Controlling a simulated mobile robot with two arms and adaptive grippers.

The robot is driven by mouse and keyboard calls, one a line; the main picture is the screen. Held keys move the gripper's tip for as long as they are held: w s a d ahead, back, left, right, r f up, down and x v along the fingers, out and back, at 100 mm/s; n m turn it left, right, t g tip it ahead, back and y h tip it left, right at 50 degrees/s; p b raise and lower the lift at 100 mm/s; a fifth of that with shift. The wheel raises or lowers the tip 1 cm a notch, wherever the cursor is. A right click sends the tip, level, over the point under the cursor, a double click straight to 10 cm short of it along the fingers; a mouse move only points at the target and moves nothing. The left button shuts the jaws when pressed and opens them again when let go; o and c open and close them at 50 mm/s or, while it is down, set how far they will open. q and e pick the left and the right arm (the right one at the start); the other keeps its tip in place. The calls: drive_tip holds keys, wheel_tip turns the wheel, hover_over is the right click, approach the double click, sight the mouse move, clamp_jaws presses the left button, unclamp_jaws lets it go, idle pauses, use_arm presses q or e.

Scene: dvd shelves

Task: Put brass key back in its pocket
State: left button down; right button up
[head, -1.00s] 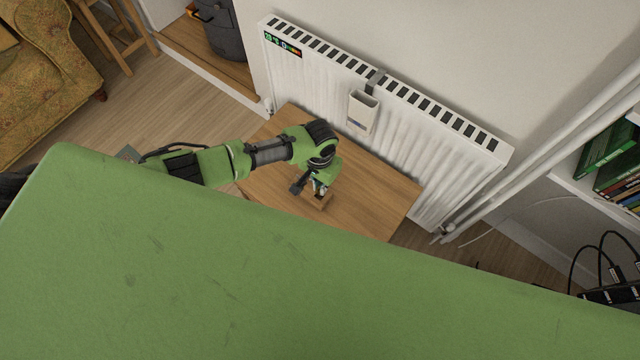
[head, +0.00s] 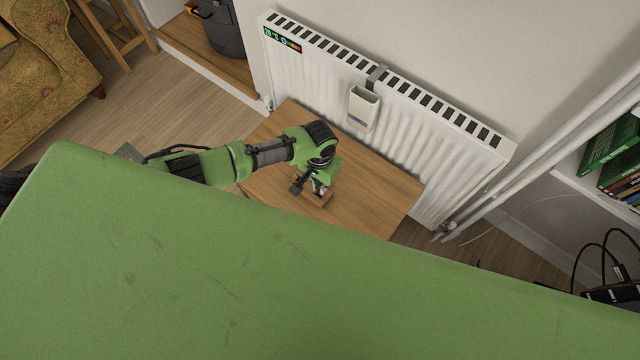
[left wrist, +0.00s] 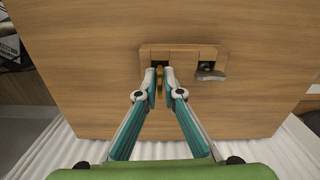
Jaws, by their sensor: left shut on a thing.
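My left gripper (head: 316,187) is low over the wooden table by the radiator. In the left wrist view its fingers (left wrist: 159,76) are shut on the brass key (left wrist: 159,82), a thin yellow piece that shows between the tips. A small wooden holder with compartments (left wrist: 182,50) sits on the table right at the fingertips; it also shows in the head view (head: 325,201), partly covered by the gripper. The key is at the holder's left part. The fingers hide whether it is inside a pocket or just in front. My right gripper is not in view.
A grey metal piece (left wrist: 211,74) is at the holder's right compartment. The wooden table (head: 375,198) is otherwise bare. A white radiator (head: 425,150) with a hanging white container (head: 362,108) stands behind it.

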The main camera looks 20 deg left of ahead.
use_arm(q)
drive_tip(key=shift+f+b, duration=0.5)
drive_tip(key=shift+f, duration=0.3)
drive_tip(key=c, duration=2.1)
unclamp_jaws()
drive_tip(key=shift+s, duration=0.1)
drive_tip(key=shift+r, duration=0.1)
wheel_tip(320, 180, up, 12)
